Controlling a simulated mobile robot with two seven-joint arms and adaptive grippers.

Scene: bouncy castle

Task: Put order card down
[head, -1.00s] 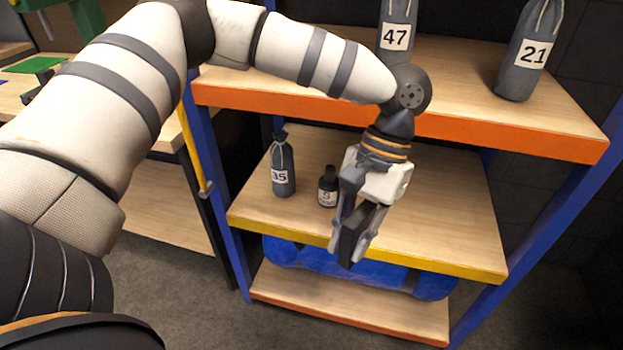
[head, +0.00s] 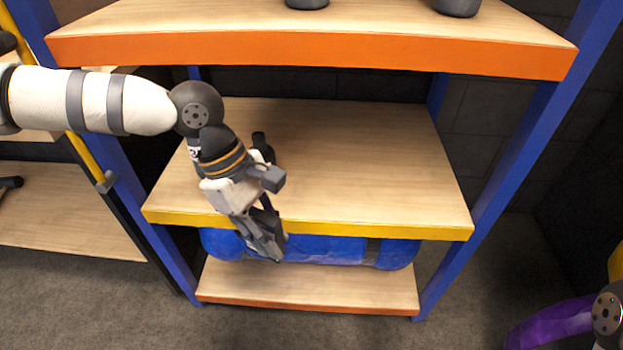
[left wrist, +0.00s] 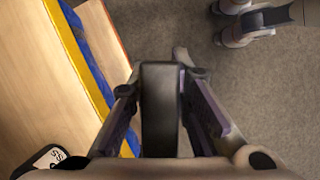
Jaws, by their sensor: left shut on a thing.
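My left gripper (head: 265,242) is in front of the middle shelf's yellow front edge in the head view, its fingers pointing down. It is shut on a dark flat slab, apparently the order card (left wrist: 160,110), seen nearly edge-on between the fingers in the left wrist view. Its printed face, if any, is hidden. The middle shelf (head: 370,165) has a bare wooden top to the right of the gripper. My right gripper is not in view.
A small dark bottle (head: 262,142) stands behind the gripper, partly hidden; a labelled item (left wrist: 48,160) shows in the left wrist view. A blue roll (head: 330,249) lies under the middle shelf. The orange-edged upper shelf (head: 310,52) overhangs; blue posts (head: 490,170) flank it.

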